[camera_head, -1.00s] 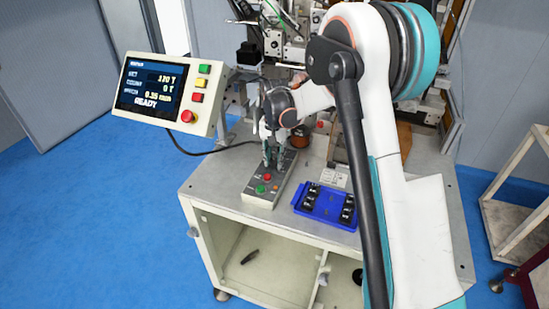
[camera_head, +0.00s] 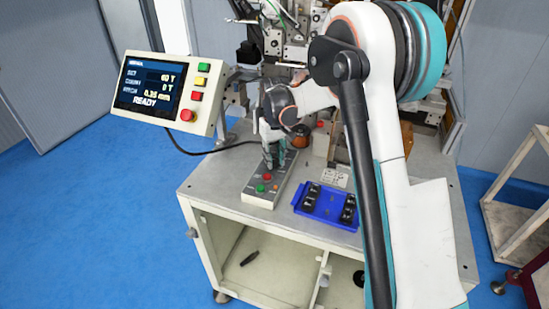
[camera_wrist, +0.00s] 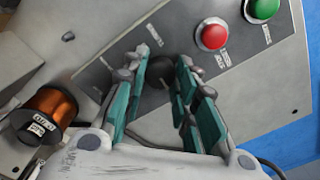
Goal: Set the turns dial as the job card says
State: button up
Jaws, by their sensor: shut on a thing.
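The dark round turns dial (camera_wrist: 158,72) sits on the grey control panel (camera_wrist: 262,75), between the teal fingers of my gripper (camera_wrist: 163,62) in the wrist view. My gripper (camera_head: 274,153) is shut on the dial and hides it in the head view. The display (camera_head: 152,88) reads SET 60 T, COUNT 0 T, a pitch that looks like 0.35 mm, and READY. A white card (camera_head: 336,178), possibly the job card, lies behind the blue tray; its print is too small to read.
Red (camera_wrist: 212,34) and green (camera_wrist: 264,8) buttons sit close to my fingers. A copper wire spool (camera_wrist: 45,112) stands near the panel. The blue tray (camera_head: 325,217) with black parts is on the bench right of the panel. Buttons line the display's right edge.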

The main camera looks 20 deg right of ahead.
aim_at(275, 160)
jog(key=shift+n, duration=0.3)
jog(key=o, duration=1.1)
notch_tip(275, 160, up, 12)
jog(key=shift+r, duration=0.1)
